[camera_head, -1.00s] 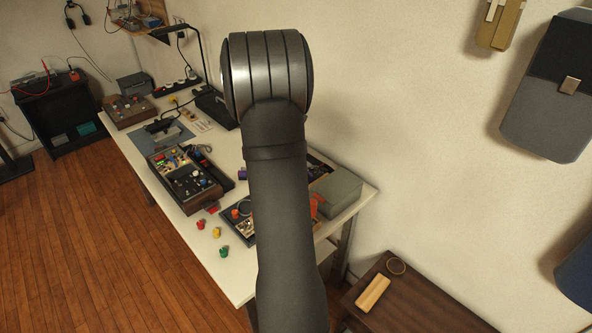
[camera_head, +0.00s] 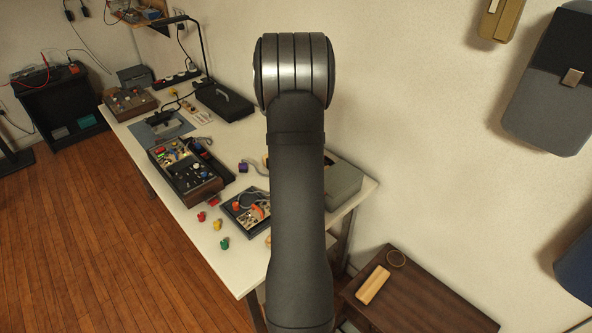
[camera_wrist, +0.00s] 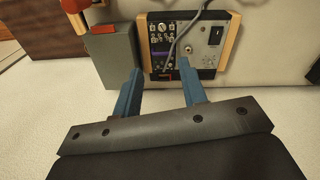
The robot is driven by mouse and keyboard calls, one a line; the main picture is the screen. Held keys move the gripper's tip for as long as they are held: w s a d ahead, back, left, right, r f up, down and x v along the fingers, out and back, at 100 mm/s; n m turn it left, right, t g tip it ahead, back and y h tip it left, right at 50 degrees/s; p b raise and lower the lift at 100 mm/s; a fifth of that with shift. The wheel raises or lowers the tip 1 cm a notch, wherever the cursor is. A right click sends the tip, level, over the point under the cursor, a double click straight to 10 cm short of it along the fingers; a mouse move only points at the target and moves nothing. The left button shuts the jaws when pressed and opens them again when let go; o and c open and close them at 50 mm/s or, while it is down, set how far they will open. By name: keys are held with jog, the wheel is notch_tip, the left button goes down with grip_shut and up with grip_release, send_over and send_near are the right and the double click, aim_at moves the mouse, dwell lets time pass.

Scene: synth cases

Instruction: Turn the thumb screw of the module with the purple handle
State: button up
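In the wrist view, a wooden-sided case (camera_wrist: 233,48) stands ahead of my gripper. It holds a dark module (camera_wrist: 163,30) with several knobs and a light grey panel (camera_wrist: 203,42) with a black switch. A purple strip (camera_wrist: 160,58) shows low on the dark module; it may be the purple handle. I cannot make out the thumb screw clearly. My gripper (camera_wrist: 158,72) is open, its two blue fingers apart with nothing between them. Its fingertips lie over the lower part of the case in the picture; contact cannot be told. The head view does not show my gripper.
A grey cable (camera_wrist: 182,33) hangs across the case front. A grey box (camera_wrist: 118,58) with a red piece (camera_wrist: 103,29) stands left of it. In the head view, a black tray (camera_head: 232,213) and loose coloured pieces (camera_head: 218,224) lie on the white table (camera_head: 205,263).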

jog(key=f+m, duration=0.1)
jog(key=f, duration=0.4)
jog(key=f+m, duration=0.2)
jog(key=f, duration=0.4)
jog(key=f+m, duration=0.2)
jog(key=f, duration=0.3)
jog(key=shift+w+d+f+y, duration=0.25)
jog(key=shift+w+f+y, duration=0.1)
jog(key=shift+f+y, duration=0.05)
grip_shut()
